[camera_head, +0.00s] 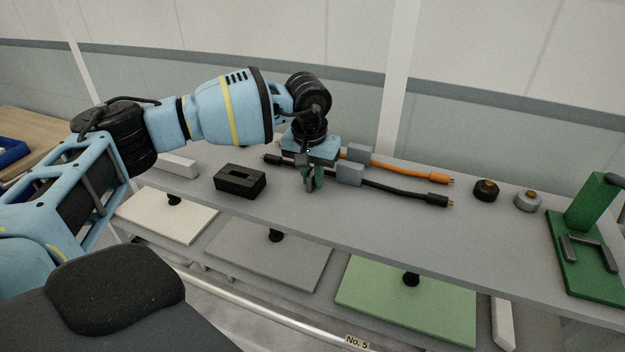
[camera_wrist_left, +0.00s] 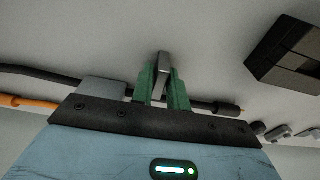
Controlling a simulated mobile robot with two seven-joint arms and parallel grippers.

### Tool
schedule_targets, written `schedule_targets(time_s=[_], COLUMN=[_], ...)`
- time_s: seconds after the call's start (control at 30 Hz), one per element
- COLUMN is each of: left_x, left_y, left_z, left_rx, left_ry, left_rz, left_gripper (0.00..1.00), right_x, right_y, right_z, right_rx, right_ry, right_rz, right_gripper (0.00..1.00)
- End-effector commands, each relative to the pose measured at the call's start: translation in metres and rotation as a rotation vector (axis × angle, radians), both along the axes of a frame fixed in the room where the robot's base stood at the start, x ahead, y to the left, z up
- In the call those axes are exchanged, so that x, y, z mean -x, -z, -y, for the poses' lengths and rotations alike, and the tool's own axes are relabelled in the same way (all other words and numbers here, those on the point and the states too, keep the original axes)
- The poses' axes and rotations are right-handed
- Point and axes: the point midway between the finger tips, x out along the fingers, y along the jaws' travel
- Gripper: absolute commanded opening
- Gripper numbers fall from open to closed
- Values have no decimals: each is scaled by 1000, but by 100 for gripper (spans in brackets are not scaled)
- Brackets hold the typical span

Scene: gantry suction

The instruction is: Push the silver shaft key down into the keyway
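The silver shaft key (camera_wrist_left: 163,64) is a small grey bar that stands out between the green fingertips of my left gripper (camera_wrist_left: 162,85) in the left wrist view. The fingers are closed on it. In the head view my left gripper (camera_head: 313,178) points down over the grey bench, right of the black keyway block, and the key cannot be made out clearly there. The black keyway block (camera_head: 239,190) lies on the bench with a long slot in its top. It also shows at the upper right of the left wrist view (camera_wrist_left: 270,60), apart from the key. My right gripper is out of view.
A black cable (camera_head: 400,195) and an orange cable (camera_head: 408,172) with grey blocks lie close to my left gripper. Two round knobs (camera_head: 486,190) (camera_head: 528,200) and a green fixture (camera_head: 585,255) stand at the right. Coloured panels (camera_head: 405,310) lie below the bench's front edge.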

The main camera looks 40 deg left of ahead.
Motion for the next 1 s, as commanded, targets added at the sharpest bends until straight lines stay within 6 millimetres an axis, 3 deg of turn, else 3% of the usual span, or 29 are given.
schedule_targets(time_s=[0.1,0.57,0.87,1.0], left_x=[0,0,-1,23], left_y=[0,-4,-38,-38], left_z=[0,0,1,4], left_rx=[0,0,2,0], left_ry=[0,0,1,4], left_rz=[0,2,4,0], left_gripper=[0,0,0,0], right_x=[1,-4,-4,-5], right_y=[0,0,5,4], right_z=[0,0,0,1], right_rx=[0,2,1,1], right_ry=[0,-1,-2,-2], right_rz=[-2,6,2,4], right_gripper=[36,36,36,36])
